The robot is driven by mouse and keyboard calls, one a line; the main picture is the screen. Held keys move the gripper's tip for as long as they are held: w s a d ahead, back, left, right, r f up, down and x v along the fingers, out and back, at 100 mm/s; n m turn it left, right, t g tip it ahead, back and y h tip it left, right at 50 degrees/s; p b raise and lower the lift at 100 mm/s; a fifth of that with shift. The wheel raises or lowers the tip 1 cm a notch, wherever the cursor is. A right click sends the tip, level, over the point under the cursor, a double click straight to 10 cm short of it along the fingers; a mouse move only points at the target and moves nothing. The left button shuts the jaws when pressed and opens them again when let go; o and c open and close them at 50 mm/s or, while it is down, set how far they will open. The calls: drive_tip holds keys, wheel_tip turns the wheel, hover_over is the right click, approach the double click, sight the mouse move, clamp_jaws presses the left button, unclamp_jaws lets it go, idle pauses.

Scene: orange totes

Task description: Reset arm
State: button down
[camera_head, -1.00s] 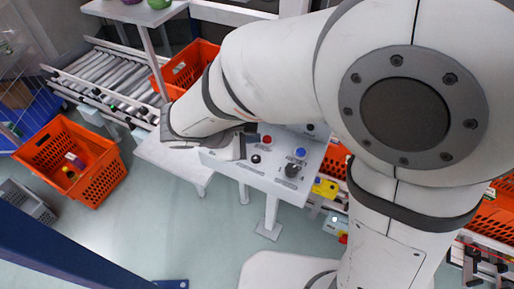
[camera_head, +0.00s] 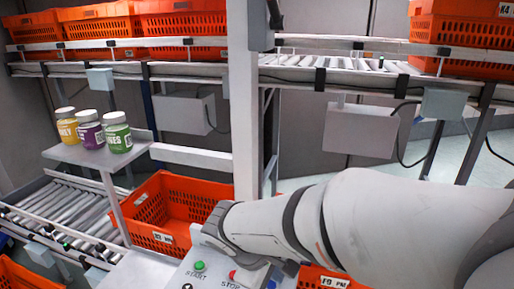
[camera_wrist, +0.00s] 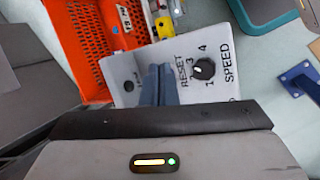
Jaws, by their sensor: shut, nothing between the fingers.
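My arm reaches in from the right in the head view and bends down over a pale control panel (camera_head: 190,277). The panel has a green START button (camera_head: 199,266) and a red STOP button (camera_head: 232,275). In the wrist view my gripper (camera_wrist: 160,75) is shut and empty, its blue-grey fingers in front of the panel (camera_wrist: 120,75). The word RESET and a black SPEED knob (camera_wrist: 203,69) show just right of the fingers. Whether the fingertips touch the panel cannot be told. The fingers are not clear in the head view.
An orange tote (camera_head: 170,205) stands behind the panel beside a roller conveyor (camera_head: 70,205). Yellow, purple and green jars stand on a small shelf (camera_head: 75,153). More orange totes (camera_head: 185,22) sit on the upper rack. A pale post (camera_head: 244,110) rises behind the panel.

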drive_tip(key=s+d+r+m+y, duration=0.3)
drive_tip(key=s+d+m, duration=0.3)
drive_tip(key=d+m, duration=0.5)
drive_tip(key=shift+s+d+r+m+y, duration=0.2)
drive_tip(key=shift+r+m+y, duration=0.1)
drive_tip(key=shift+y, duration=0.6)
